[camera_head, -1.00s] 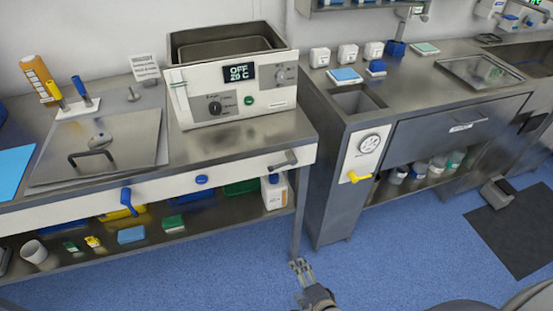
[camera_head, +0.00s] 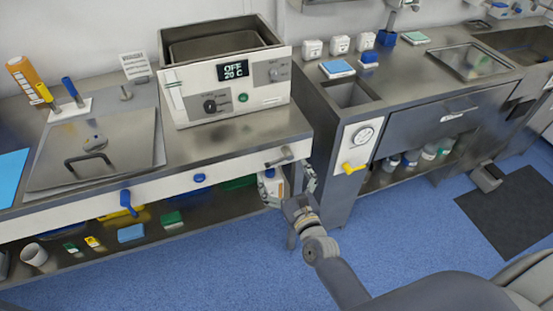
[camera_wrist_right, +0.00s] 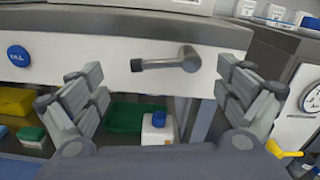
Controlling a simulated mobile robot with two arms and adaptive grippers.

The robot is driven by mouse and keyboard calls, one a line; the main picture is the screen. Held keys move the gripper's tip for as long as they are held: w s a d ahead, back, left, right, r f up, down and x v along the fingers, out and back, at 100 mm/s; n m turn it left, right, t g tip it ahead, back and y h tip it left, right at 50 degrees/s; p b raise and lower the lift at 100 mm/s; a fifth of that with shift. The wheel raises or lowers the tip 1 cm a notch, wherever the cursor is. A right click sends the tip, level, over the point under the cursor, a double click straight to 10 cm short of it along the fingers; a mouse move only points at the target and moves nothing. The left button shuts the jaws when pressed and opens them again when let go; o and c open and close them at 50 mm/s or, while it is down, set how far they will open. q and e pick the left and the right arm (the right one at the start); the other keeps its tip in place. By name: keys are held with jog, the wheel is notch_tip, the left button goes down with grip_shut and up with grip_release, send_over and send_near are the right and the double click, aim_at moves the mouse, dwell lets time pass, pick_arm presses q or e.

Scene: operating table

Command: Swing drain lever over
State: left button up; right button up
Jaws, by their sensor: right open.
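The drain lever, a grey metal lever (camera_head: 280,157) with a dark grip, sits on the white front panel below the water bath. In the right wrist view the lever (camera_wrist_right: 180,62) lies roughly level, its pivot at the right and its dark end pointing left. My right gripper (camera_head: 290,187) is open and empty, just below and in front of the lever. In the wrist view its fingers (camera_wrist_right: 158,85) stand apart on either side of the lever, which shows above and beyond them; I see no contact. My left gripper is not in view.
A blue button (camera_head: 200,178) and a blue lever (camera_head: 126,202) sit further left on the panel. A yellow lever (camera_head: 352,169) is under a gauge on the right cabinet. A white bottle with blue cap (camera_wrist_right: 157,128) stands on the shelf below. Blue floor is open in front.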

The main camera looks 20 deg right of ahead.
aim_at(277, 160)
jog(key=shift+w+a, duration=0.1)
jog(key=shift+w, duration=2.6)
jog(key=c, duration=1.4)
